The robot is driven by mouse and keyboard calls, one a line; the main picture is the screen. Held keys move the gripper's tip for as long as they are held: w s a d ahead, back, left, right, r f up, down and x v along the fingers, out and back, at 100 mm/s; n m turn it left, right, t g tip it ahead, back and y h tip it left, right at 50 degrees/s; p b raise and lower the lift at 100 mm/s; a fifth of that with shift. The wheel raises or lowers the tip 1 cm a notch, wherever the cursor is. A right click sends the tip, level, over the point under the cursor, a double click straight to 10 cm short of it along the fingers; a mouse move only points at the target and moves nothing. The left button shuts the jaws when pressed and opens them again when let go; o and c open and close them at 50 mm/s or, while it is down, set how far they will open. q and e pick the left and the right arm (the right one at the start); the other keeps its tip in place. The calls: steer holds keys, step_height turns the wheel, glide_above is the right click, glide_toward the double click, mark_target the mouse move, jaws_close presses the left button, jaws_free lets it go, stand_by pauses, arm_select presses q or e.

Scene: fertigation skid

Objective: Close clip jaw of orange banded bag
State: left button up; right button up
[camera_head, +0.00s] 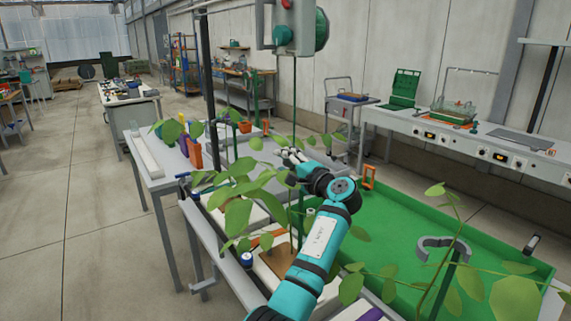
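My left arm, teal and black, reaches up from the bottom middle. Its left gripper (290,156) is a small grey shape among green leaves, above the near end of the table. I cannot tell whether its fingers are open or shut, or whether they touch anything. I cannot make out a bag with an orange band or its clip jaw for certain. A small orange item (370,177) stands at the back edge of the green tray (400,215), right of the gripper. Another orange item (195,153) stands beside a purple one on the table at left. My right gripper is not in view.
Leafy plants (238,212) surround the gripper and partly hide the bench. A grey clamp ring (443,246) stands over the green tray at right. A grey and green box (296,28) hangs above. A long bench (460,138) runs along the right wall. The floor at left is clear.

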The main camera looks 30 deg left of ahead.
arm_select(q)
steer(key=shift+d, duration=0.1)
steer(key=v, duration=1.2)
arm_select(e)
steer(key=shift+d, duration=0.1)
